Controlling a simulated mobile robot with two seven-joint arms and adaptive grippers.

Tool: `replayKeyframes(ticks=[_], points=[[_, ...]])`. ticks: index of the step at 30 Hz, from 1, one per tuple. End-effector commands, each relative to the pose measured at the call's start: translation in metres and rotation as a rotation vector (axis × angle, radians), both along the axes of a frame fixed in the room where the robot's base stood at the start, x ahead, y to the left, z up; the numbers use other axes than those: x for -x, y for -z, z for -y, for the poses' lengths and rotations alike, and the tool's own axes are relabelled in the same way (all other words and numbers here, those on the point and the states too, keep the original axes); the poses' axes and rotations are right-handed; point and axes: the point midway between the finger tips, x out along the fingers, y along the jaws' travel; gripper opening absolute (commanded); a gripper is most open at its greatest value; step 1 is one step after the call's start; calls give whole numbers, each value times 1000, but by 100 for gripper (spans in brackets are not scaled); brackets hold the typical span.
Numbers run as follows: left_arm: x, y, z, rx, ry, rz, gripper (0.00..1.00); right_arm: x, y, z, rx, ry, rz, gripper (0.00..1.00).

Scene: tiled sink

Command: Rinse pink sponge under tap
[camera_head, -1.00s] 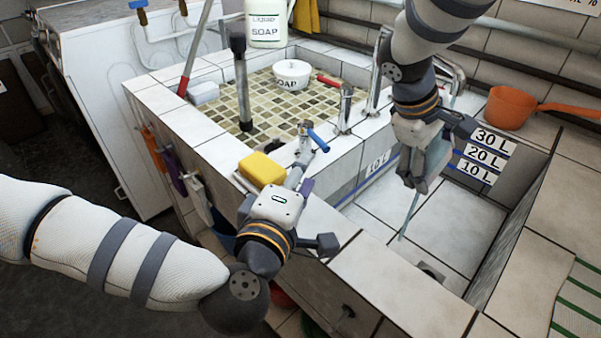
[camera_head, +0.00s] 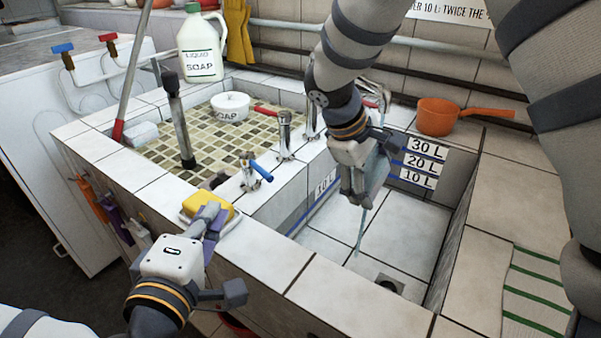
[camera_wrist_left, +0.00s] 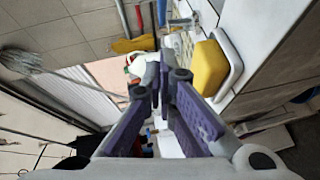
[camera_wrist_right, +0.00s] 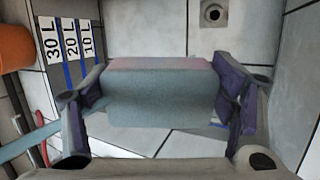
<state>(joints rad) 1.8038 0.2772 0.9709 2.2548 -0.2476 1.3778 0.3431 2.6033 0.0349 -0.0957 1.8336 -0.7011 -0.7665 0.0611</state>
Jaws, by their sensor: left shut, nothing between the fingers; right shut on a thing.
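The sponge (camera_wrist_right: 155,95) shows a broad grey-blue face and a thin pink layer along its upper edge in the right wrist view. My right gripper (camera_head: 362,195) is shut on the sponge (camera_head: 378,170) and holds it above the empty-looking basin. A thin bluish streak (camera_head: 360,238), apparently water, hangs below it. A tap with a blue lever (camera_head: 261,170) stands on the ledge left of the basin. My left gripper (camera_head: 211,222) is shut and empty beside a yellow sponge (camera_head: 209,207), left of the tap; its closed fingers fill the middle of the left wrist view (camera_wrist_left: 160,85).
The basin (camera_head: 395,230) has level labels and a drain. More taps (camera_head: 285,135) stand behind on the divider. A soap bottle (camera_head: 201,48), a soap dish (camera_head: 230,104) and an orange scoop (camera_head: 440,115) are further back. A striped cloth (camera_head: 535,290) lies right.

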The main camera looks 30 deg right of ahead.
Motion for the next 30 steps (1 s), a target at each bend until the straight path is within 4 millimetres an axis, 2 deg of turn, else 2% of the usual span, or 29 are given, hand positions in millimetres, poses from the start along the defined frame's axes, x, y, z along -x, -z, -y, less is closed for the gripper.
replayKeyframes(ticks=[1,4,17,21,24,30], points=[[1,-3,-8,2,-1,-1,0,0,0,0,0,0,0,56],[-5,-3,-7,3,-2,-2,0,0,0,0,0,0,0,56],[-79,10,44,4,-2,-3,0,0,0,0,0,0,0,56],[-83,15,67,4,1,-5,0,0,0,0,0,0,0,56],[-85,17,77,4,1,-4,0,0,0,0,0,0,0,56],[-86,18,84,4,0,-5,0,0,0,0,0,0,0,56]])
